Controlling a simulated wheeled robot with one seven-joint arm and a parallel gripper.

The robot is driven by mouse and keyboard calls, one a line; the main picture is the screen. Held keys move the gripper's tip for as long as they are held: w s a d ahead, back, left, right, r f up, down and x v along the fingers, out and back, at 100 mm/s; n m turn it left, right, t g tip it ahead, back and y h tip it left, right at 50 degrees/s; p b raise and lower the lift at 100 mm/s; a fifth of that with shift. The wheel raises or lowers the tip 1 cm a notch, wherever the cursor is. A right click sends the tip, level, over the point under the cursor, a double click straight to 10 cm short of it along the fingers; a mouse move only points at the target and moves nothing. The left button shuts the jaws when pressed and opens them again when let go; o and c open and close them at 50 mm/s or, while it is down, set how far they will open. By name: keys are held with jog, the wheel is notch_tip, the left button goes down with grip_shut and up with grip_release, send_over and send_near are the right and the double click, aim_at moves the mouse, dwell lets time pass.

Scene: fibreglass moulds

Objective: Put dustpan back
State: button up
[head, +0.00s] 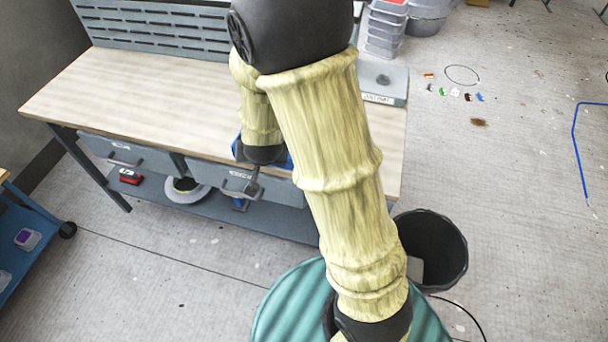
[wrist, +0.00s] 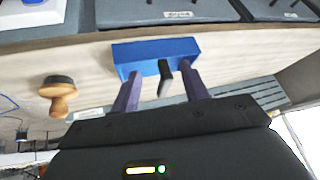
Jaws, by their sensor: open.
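A blue, box-like thing with a black handle-like part, which I take for the dustpan (wrist: 150,52), lies on the wooden bench top close to its front edge in the wrist view. My gripper (wrist: 162,88) is open, with one purple finger on each side of the black part. I cannot tell whether either finger touches it. In the head view, blue bits of it (head: 287,162) show beside my dark wrist at the bench's front edge; my arm hides the rest and the fingers.
The bench (head: 130,85) has drawers (head: 135,152) below and a slotted back panel (head: 150,32). A wooden-knobbed tool (wrist: 60,97) stands on the bench top beside the gripper. A black bin (head: 440,245) and teal drum (head: 285,310) stand in front. The right floor is mostly open.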

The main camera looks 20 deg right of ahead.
jog(key=s+d+r+n+g, duration=0.2)
jog(key=s+d+r, duration=0.1)
jog(key=s, duration=0.3)
jog(key=s+d+r+n+g, duration=0.1)
jog(key=s+d+r+g, duration=0.1)
jog(key=s, duration=0.5)
jog(key=shift+s+d+r+n, duration=0.15)
jog(key=shift+d+r+n, duration=0.3)
jog(key=shift+d, duration=0.25)
